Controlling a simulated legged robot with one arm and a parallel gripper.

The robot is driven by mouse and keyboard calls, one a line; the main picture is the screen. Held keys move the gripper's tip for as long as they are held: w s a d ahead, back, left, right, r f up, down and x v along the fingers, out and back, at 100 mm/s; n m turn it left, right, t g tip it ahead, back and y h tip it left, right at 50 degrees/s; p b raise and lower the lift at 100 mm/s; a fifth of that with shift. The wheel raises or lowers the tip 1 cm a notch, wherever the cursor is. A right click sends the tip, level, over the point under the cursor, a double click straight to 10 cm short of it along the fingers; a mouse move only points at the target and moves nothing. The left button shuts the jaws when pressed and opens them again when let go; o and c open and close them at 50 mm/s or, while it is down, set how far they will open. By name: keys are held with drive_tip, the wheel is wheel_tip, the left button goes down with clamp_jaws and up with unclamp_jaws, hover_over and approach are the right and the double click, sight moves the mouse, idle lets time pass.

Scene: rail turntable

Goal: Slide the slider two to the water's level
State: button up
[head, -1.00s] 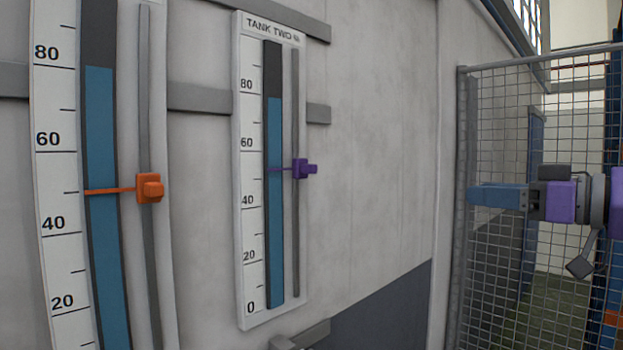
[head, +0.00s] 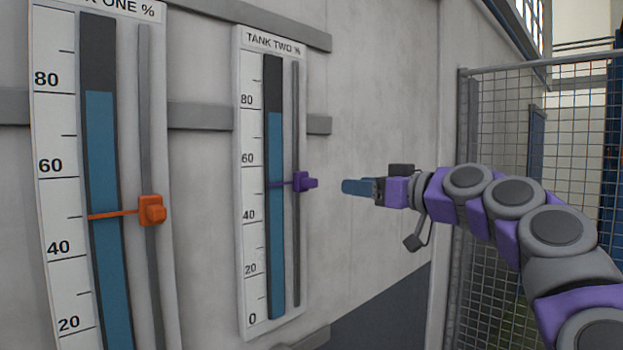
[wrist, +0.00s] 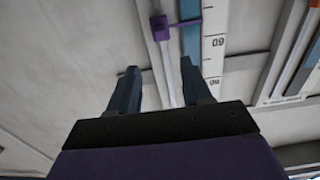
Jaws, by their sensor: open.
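The tank two gauge (head: 244,200) is a white wall panel with a scale. Its blue water column (head: 275,150) tops out a little below the 80 mark. The purple slider two (head: 303,182) sits on the grey rail right of the column, its pointer near 50, below the water's top. My gripper (head: 350,187) is to the right of the slider at about its height, apart from it, fingers toward it. In the wrist view, which looks inverted, slider two (wrist: 160,28) is beyond the open, empty fingers (wrist: 158,68).
The tank one gauge (head: 60,190) with its orange slider (head: 151,210) is at the left. Grey horizontal bars (head: 202,116) cross the wall behind the gauges. A mesh fence (head: 500,130) stands right, behind my arm. The wall right of gauge two is bare.

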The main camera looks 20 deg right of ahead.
sight(316, 180)
drive_tip(key=p+x, duration=0.2)
drive_tip(key=x, duration=1.2)
drive_tip(key=shift+w+a+r+p, duration=0.1)
drive_tip(key=shift+w+a+p, duration=0.1)
drive_tip(key=shift+p, duration=0.15)
clamp_jaws()
